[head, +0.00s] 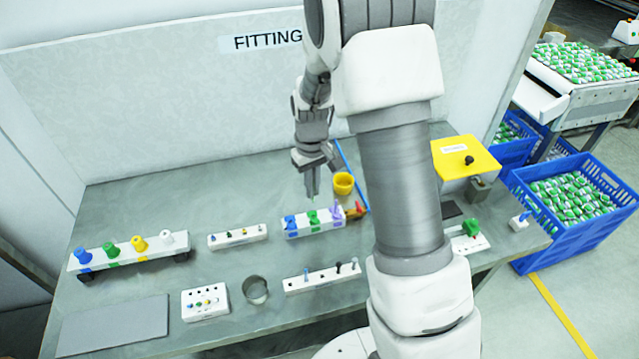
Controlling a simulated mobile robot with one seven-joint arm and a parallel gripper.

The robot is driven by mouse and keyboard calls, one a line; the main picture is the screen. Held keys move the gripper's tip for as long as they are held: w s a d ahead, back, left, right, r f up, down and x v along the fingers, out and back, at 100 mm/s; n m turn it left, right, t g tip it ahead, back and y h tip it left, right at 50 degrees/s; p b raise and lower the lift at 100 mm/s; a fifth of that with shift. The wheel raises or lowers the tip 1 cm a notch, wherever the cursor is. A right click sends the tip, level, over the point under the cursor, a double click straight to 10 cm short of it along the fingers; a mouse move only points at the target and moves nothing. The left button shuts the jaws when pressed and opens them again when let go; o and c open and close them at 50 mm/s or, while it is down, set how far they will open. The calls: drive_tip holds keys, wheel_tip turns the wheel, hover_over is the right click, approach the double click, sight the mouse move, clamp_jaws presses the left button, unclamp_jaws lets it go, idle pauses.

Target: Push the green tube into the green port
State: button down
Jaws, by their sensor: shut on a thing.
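My gripper (312,191) points down over the small white block (301,233) near the middle of the table. The block carries a blue, a green and a purple fitting in a row, with matching colour patches on its front. The green port (314,217) is the middle one, right below my fingertips. My gripper is shut on a thin green piece, which I take to be the green tube (314,204); only a little of it shows. I cannot tell whether its lower end touches the port or is inside it.
A yellow cup (343,184), a blue rod (350,172) and a red-handled part (358,210) are close to the block's right. A rack with coloured fittings (127,250) stands at the left. Small racks and a metal ring (256,289) lie in front.

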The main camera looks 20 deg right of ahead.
sight(313, 202)
drive_tip(key=shift+f+b, duration=1.85)
drive_tip(key=shift+f, duration=0.85)
drive_tip(key=shift+f+b, duration=1.25)
drive_tip(key=shift+f, duration=0.2)
drive_tip(key=c, duration=0.9)
unclamp_jaws()
wheel_tip(313, 202, up, 18)
drive_tip(key=shift+f+p, duration=0.25)
drive_tip(key=shift+p, duration=0.2)
